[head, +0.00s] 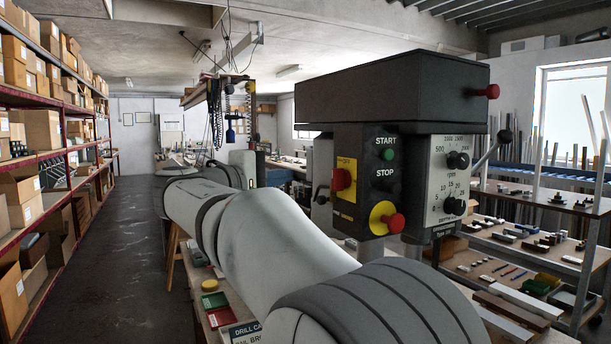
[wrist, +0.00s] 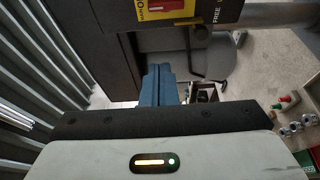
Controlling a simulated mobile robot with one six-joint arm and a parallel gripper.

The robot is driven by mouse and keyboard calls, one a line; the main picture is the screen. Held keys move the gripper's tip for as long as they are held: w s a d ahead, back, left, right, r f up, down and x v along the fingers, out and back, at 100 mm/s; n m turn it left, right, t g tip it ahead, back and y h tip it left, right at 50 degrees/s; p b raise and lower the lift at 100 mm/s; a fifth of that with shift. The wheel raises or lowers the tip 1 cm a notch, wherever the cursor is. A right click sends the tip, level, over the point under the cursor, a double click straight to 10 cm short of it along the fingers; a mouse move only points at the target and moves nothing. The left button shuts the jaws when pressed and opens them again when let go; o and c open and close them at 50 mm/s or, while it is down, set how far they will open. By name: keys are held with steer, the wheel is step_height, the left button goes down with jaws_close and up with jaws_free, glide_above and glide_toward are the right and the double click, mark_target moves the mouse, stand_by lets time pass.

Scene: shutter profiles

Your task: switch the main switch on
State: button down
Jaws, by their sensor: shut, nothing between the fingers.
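The grey drill-press head (head: 405,90) stands at the right in the head view. On its left part is a red switch knob (head: 341,180) on a yellow plate, which looks like the main switch. Its setting is hard to read. In the wrist view a red piece on a yellow plate (wrist: 165,8) is cut off by the top edge; it seems to be the same switch. My gripper (wrist: 159,70) shows there as two blue fingers, shut together and empty, below the plate and apart from it. In the head view I cannot make out the fingers.
Beside the switch are the green START button (head: 388,154), the STOP button (head: 386,187), a red mushroom button (head: 393,222) on yellow, and two black dials (head: 457,160). A bench with loose parts (head: 500,270) lies behind. Shelves with boxes (head: 40,130) line the left; the aisle floor (head: 115,240) is clear.

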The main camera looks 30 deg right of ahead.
mark_target(339, 179)
steer(key=p+x, duration=0.3)
steer(key=x, duration=0.7)
steer(key=s, duration=0.4)
steer(key=shift+s+a, duration=0.1)
steer(key=shift+a, duration=0.15)
steer(key=shift+a+f, duration=0.1)
steer(key=shift+f, duration=0.1)
steer(key=shift+b, duration=0.55)
